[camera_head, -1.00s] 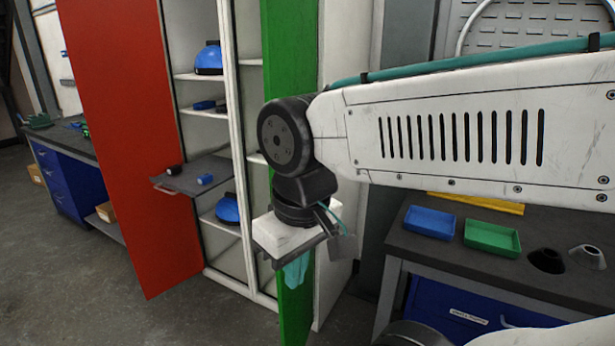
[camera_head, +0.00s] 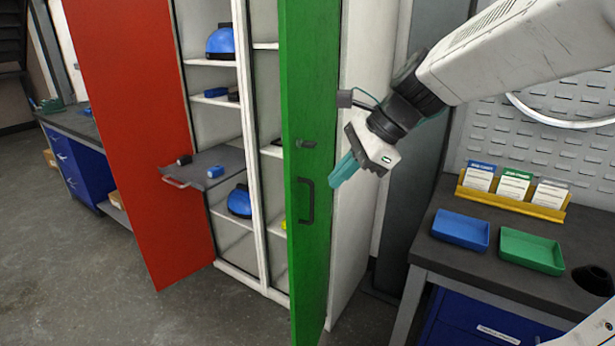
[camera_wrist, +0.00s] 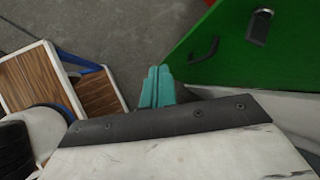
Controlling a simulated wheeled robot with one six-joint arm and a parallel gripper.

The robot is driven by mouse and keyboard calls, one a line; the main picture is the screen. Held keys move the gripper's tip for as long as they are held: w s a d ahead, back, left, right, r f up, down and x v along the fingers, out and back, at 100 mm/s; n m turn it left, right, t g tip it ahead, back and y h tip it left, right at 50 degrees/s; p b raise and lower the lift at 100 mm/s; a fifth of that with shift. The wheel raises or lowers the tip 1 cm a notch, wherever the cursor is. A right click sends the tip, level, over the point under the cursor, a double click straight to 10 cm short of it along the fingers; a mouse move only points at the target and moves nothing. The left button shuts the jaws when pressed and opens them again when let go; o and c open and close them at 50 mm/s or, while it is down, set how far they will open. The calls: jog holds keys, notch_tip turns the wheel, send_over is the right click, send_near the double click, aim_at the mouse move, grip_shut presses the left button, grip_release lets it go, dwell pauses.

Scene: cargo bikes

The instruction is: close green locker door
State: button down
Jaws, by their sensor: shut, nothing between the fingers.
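The green locker door (camera_head: 308,262) stands open, seen at a steep angle in the head view, on the right side of the white locker (camera_head: 361,90). It has a dark handle (camera_head: 307,202) and a small latch above it. My gripper (camera_head: 343,171) is shut and empty, with teal fingertips just right of the handle in the picture; the head view does not show clearly whether it touches the door. In the wrist view the shut fingers (camera_wrist: 158,87) point past the green door (camera_wrist: 245,55), with its handle (camera_wrist: 204,50) up and right of them and a visible gap.
The red door (camera_head: 135,140) stands open at left. A grey shelf board (camera_head: 203,168) juts out of the locker. A workbench at right holds a blue tray (camera_head: 461,229) and a green tray (camera_head: 531,250). Wood-topped items (camera_wrist: 30,78) show in the wrist view.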

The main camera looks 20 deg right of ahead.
aim_at(297, 186)
jog(key=w+d+m+t, duration=0.2)
jog(key=w+d+m, duration=0.2)
jog(key=w+m, duration=0.3)
jog(key=shift+y, duration=0.4)
jog(key=x, duration=0.9)
jog(key=shift+w+a+r, duration=0.1)
jog(key=shift+a, duration=0.35)
